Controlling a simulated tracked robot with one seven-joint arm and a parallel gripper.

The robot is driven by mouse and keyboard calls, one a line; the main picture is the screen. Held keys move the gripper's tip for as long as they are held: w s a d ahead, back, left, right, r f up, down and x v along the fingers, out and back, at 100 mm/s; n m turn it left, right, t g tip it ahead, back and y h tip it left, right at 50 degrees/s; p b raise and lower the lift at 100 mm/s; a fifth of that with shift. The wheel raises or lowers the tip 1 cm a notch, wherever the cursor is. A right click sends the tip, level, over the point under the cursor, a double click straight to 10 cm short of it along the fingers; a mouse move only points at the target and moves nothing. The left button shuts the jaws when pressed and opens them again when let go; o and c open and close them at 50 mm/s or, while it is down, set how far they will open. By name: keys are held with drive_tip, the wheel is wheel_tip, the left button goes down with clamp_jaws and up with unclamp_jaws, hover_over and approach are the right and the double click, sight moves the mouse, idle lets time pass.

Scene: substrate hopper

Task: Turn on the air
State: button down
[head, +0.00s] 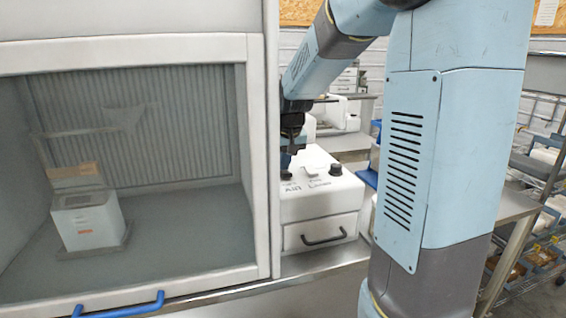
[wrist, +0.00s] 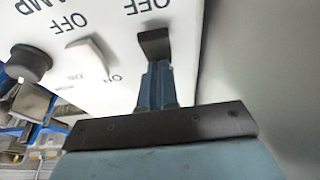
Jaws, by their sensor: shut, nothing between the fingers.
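A white control box (head: 324,193) stands right of the glass-fronted cabinet, with AIR and LAMP lettering on its front. My gripper (head: 287,158) points down at the box's left end, above the AIR lettering. In the wrist view my gripper (wrist: 156,72) has its blue fingers together and empty. A dark switch piece (wrist: 153,43) shows at the fingertips, beside an upside-down OFF label. I take it as the AIR switch; whether the fingers touch it, I cannot tell. The ON end of that switch is hidden by the fingers.
A white rocker switch (wrist: 88,54) and a black knob (wrist: 28,64) sit beside the dark switch. The box has a drawer with a black handle (head: 324,237). The cabinet (head: 258,150) wall stands close on the gripper's left. A steel rack (head: 540,200) stands right.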

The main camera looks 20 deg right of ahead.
sight(287, 173)
drive_tip(key=shift+s, duration=0.1)
drive_tip(key=shift+s+r, duration=0.15)
drive_tip(key=shift+s, duration=0.5)
wheel_tip(287, 173, up, 14)
idle(0.6)
idle(0.4)
drive_tip(key=s+a+f+t, duration=0.1)
drive_tip(key=s+f, duration=0.3)
drive_tip(key=s, duration=0.9)
drive_tip(key=s+f, duration=0.3)
drive_tip(key=s, duration=1)
drive_tip(key=shift+s+a+f+t, duration=0.3)
drive_tip(key=shift+a+f+t, duration=0.05)
drive_tip(key=shift+a+t, duration=0.05)
